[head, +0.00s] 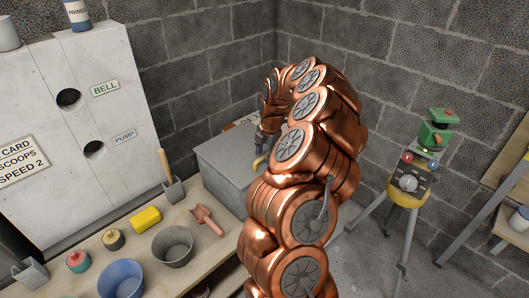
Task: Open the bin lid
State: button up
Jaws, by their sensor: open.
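The bin looks to be the grey box (223,164) at the back end of the workbench, near the wall corner. Its flat grey top appears closed. A yellow curved handle (260,161) shows at the top, beside my arm. My gripper (261,147) is small and dark in this view, just above the handle and open. I cannot tell whether its fingers touch the handle. My copper arm hides the right side of the box.
The workbench (150,266) holds a blue bowl (121,280), a grey bowl (173,245), a yellow block (146,218), a red scoop (207,219) and small pots. A white cabinet (70,130) stands left. A yellow-topped tripod stand (405,192) stands right.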

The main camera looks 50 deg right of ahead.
grip_shut()
dwell(0.3)
dwell(0.4)
